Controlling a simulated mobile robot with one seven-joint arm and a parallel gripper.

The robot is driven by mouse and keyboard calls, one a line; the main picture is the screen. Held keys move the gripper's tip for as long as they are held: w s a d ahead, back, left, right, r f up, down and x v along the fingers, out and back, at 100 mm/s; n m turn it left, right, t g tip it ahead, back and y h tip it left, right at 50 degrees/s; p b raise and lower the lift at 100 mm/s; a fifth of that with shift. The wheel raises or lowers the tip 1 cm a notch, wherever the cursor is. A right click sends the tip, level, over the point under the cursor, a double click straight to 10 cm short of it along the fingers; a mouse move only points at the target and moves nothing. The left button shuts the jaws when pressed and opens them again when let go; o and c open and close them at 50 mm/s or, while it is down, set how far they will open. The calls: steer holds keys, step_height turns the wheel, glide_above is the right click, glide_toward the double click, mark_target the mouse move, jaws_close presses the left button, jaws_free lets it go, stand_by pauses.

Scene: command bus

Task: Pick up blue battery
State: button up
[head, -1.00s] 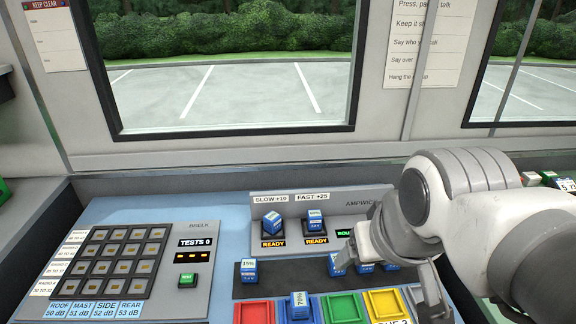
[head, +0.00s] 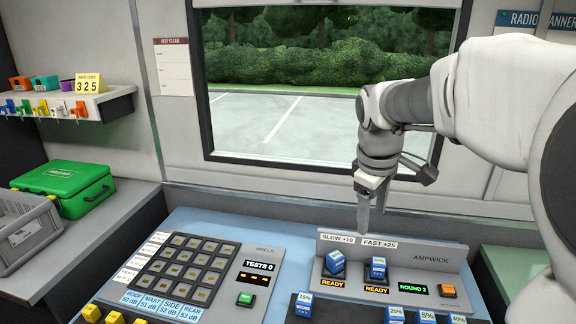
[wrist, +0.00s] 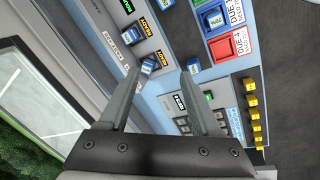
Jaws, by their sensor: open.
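Several blue batteries with white tops are in view. One blue battery (head: 335,263) sits in the slow bay of the grey charger (head: 455,262), and another (head: 378,269) sits in the fast bay. A 15% battery (head: 304,305) stands on the dark strip in front, with others (head: 394,315) at the lower right edge. My gripper (head: 370,225) points down above and behind the charger, open and empty. In the wrist view, the slow-bay battery (wrist: 148,66) and the 15% battery (wrist: 192,67) show between or near the fingers. Another battery (wrist: 214,18) sits in a blue tray.
A keypad panel (head: 190,262) with a green button (head: 245,299) and yellow knobs (head: 92,313) lies left of the charger. A green case (head: 65,188) and grey crate (head: 28,232) stand at the left. The window wall (head: 290,172) rises behind the console.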

steer(key=w+d+f+n+g+p, duration=0.1)
steer(key=w+d+f+n, duration=0.4)
steer(key=w, duration=0.4)
steer(key=n+g+y, duration=0.1)
steer(key=n+y, duration=0.1)
glide_above(379, 261)
step_height(379, 261, down, 8)
steer(key=f, duration=1.1)
steer(key=shift+d+f, duration=0.2)
steer(key=shift+f, duration=0.1)
steer(key=shift+a+f, duration=0.1)
steer(key=shift+f, duration=2.5)
jaws_close()
